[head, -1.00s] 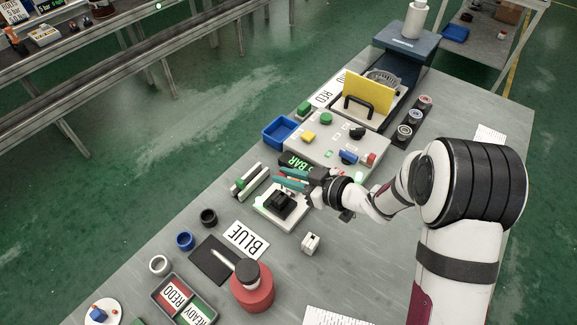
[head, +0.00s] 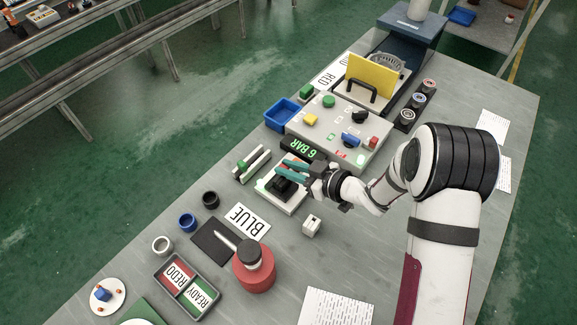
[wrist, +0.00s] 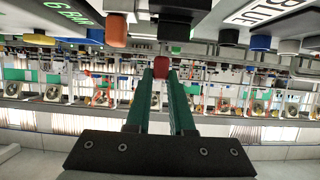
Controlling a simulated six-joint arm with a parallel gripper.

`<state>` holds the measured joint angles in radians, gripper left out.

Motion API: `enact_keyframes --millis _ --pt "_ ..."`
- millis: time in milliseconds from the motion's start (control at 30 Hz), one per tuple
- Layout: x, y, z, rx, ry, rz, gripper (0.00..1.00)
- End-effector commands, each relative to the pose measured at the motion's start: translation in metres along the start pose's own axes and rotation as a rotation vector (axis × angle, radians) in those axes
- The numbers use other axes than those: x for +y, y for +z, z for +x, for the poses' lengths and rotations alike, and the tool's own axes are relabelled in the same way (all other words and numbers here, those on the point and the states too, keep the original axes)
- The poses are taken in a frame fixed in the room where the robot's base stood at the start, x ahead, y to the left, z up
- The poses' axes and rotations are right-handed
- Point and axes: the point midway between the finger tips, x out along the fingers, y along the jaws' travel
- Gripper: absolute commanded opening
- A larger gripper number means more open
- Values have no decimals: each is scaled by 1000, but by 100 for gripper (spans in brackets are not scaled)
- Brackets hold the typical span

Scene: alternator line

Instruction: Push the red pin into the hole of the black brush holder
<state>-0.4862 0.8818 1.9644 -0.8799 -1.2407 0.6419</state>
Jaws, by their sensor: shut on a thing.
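The black brush holder (head: 282,186) sits on a white plate (head: 292,205) near the middle of the bench in the head view. My gripper (head: 291,170) has teal fingers that reach over the holder from the right and partly cover it. In the wrist view my gripper (wrist: 162,80) is shut on the red pin (wrist: 161,63), whose red end shows between the fingertips. A dark block, seemingly the holder (wrist: 178,18), shows just above the pin there. The hole is hidden, and I cannot tell whether the pin touches the holder.
A grey control box (head: 335,128) with coloured buttons and a "6 BAR" display (head: 298,148) stands behind. A rail fixture (head: 252,164) lies to the left. A small white block (head: 312,226), a BLUE card (head: 247,222) and a red container (head: 254,270) are in front. The bench's right front is mostly clear.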

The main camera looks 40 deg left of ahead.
Motion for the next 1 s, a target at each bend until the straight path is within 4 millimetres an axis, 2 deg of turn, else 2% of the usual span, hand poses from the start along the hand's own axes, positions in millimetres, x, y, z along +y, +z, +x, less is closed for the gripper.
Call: enact_keyframes --millis 1000 --pt "0 11 5 0 0 0 0"
